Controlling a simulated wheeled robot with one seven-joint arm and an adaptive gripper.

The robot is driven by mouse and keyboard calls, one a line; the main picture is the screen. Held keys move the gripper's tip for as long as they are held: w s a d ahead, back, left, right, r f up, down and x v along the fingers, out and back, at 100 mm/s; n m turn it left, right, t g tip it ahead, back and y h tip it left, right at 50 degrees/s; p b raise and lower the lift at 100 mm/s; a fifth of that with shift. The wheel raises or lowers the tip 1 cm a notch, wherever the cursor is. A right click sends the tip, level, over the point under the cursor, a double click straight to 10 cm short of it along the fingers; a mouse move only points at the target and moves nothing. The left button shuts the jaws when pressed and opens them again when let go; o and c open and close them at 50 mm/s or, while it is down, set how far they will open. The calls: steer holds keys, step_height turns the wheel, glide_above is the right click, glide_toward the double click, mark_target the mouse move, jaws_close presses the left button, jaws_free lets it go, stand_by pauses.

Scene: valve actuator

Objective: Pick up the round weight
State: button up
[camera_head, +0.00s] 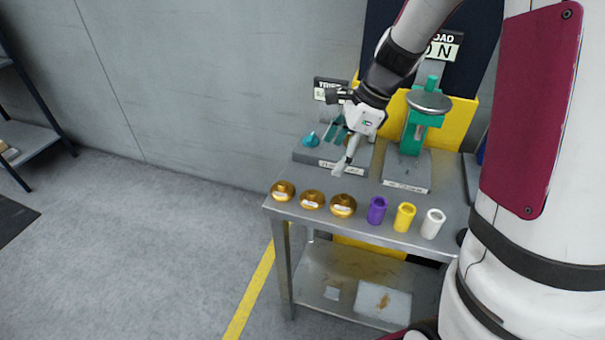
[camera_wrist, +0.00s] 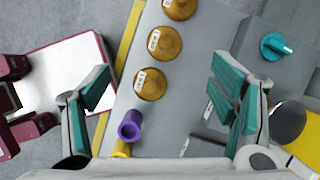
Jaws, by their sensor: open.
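Three brass round weights stand in a row along the front left edge of the metal table: a left one (camera_head: 283,190), a middle one (camera_head: 312,199) and a right one (camera_head: 343,205). In the wrist view they show as a top one (camera_wrist: 180,8), a middle one (camera_wrist: 164,43) and a lower one (camera_wrist: 150,84), each with a white label. My gripper (camera_head: 343,165) hangs over the table behind the weights. In the wrist view my gripper (camera_wrist: 163,88) is open and empty, its teal-padded fingers wide apart with the lower weight between them in the picture, apparently below.
Purple (camera_head: 377,210), yellow (camera_head: 405,217) and white (camera_head: 433,223) cylinders stand right of the weights. Behind are a grey fixture with a teal knob (camera_head: 311,140) and a green press (camera_head: 424,120). A shelf (camera_head: 330,285) lies below. Floor left of the table is clear.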

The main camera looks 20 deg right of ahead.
steer(key=f+m, duration=0.1)
steer(key=f, duration=0.1)
glide_toward(313, 192)
steer(key=x, duration=0.5)
steer(key=shift+s, duration=0.3)
steer(key=x, duration=0.4)
steer(key=shift+w+f, duration=0.3)
steer(key=shift+f, duration=0.05)
steer(key=shift+a, duration=0.1)
steer(key=c, duration=1.3)
